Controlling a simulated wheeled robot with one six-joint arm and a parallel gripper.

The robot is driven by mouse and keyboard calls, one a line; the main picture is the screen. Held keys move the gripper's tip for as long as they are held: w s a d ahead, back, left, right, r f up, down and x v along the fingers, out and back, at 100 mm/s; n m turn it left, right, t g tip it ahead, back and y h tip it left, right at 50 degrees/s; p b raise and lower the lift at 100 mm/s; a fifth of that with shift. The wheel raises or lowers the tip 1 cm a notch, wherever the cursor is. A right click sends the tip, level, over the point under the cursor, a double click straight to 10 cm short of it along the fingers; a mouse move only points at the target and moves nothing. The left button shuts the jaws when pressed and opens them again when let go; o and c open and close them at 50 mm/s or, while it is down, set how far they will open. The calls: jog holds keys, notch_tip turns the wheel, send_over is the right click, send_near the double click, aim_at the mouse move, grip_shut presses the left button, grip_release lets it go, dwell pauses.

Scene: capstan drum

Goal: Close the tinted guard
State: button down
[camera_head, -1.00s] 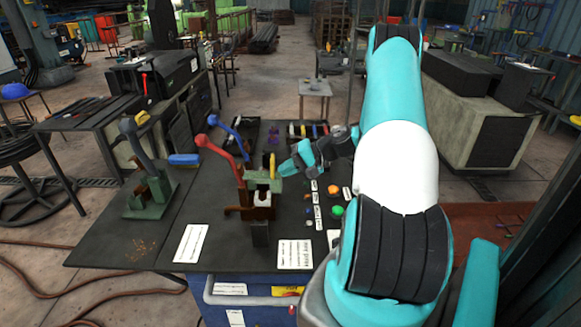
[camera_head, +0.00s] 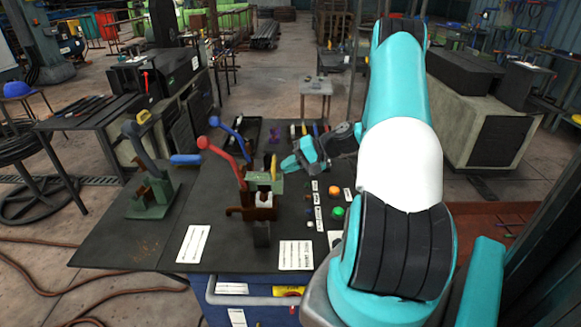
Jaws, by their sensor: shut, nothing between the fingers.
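A machine with a red-knobbed lever (camera_head: 228,160) and a blue-knobbed lever (camera_head: 233,133) stands on the dark tabletop. A green-tinted piece (camera_head: 264,181), which may be the tinted guard, sits across its top above a brown base (camera_head: 262,212). A thin yellow piece (camera_head: 274,166) stands upright just behind it. I cannot tell how far open the guard is. My gripper (camera_head: 288,167) is shut and empty, just right of the yellow piece and above and behind the green piece. Whether it touches either is too small to tell.
A green machine with a grey lever (camera_head: 150,185) stands at the table's left. Coloured buttons, including an orange one (camera_head: 334,190), and labels lie right of the central machine. A white label sheet (camera_head: 295,255) is at the front. The tabletop between the two machines is mostly clear.

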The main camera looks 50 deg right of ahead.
jog(key=f+b+v, duration=0.1)
jog(key=b+v, duration=0.1)
jog(key=v, duration=0.8)
jog(key=shift+s+d+b, duration=0.3)
jog(key=shift+s+b, duration=0.05)
jog(key=shift+s, duration=0.1)
jog(key=shift+r, duration=0.1)
